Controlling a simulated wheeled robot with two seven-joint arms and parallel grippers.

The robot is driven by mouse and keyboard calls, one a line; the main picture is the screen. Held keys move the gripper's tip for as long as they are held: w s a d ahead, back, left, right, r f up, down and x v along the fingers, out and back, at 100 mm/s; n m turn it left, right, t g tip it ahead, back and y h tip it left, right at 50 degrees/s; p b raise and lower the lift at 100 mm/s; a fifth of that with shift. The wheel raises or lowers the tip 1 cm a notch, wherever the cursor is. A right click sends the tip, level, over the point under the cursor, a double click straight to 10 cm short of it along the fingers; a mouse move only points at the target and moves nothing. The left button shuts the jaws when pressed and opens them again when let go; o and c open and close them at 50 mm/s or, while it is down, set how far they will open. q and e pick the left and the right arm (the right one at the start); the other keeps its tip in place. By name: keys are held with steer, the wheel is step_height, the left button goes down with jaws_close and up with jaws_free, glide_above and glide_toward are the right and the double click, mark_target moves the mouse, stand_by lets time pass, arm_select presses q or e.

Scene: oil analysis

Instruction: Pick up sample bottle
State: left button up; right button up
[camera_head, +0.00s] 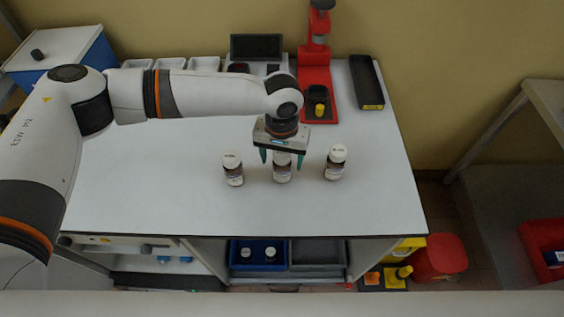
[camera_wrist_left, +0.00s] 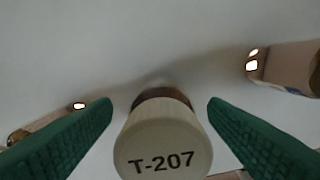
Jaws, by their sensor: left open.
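Three sample bottles with white caps stand upright in a row on the white table: a left one (camera_head: 233,169), a middle one (camera_head: 282,173) and a right one (camera_head: 335,163). My left gripper (camera_head: 281,157) points down over the middle bottle, its green fingers open on either side of the cap. In the left wrist view the cap marked T-207 (camera_wrist_left: 163,150) sits between the open fingertips (camera_wrist_left: 160,110), with a gap at each side. My right gripper is not in view.
The white table (camera_head: 380,205) is clear around the bottles. At the back stand a red device (camera_head: 315,75), a black tray (camera_head: 366,82), a scale-like unit with a dark screen (camera_head: 256,47) and several white trays (camera_head: 170,63). A blue bin (camera_head: 259,268) with bottles sits below.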

mark_target(282, 165)
arm_select(q)
steer(key=shift+f, duration=1.6)
steer(key=shift+c, duration=0.3)
